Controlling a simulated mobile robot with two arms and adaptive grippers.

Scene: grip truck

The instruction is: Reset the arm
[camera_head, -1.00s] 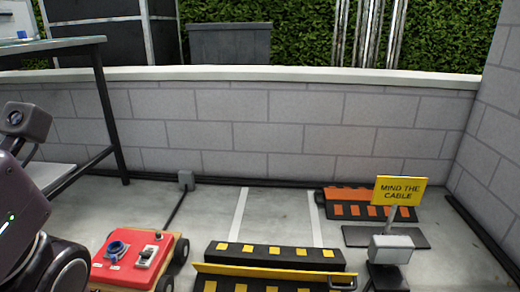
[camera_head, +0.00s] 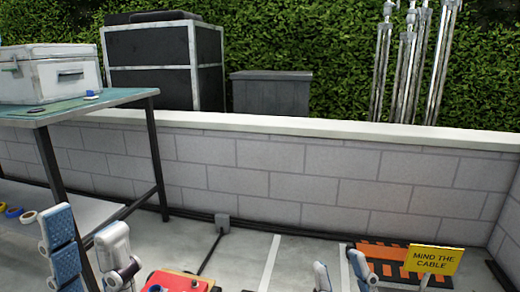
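My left gripper (camera_head: 85,228) is at the lower left, in front of the green-topped table. Its two blue-padded fingers point up and stand apart with nothing between them. My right gripper (camera_head: 338,262) is at the bottom edge, right of centre. Its two fingers also point up and stand apart, with nothing seen between them. The rest of both arms is out of view below.
A table (camera_head: 100,103) with a white case (camera_head: 50,75) stands at left. A red-topped cart (camera_head: 180,283) shows at the bottom edge. A yellow sign (camera_head: 435,261) stands right, before an orange-and-black ramp (camera_head: 382,250). A block wall (camera_head: 300,170) closes the back.

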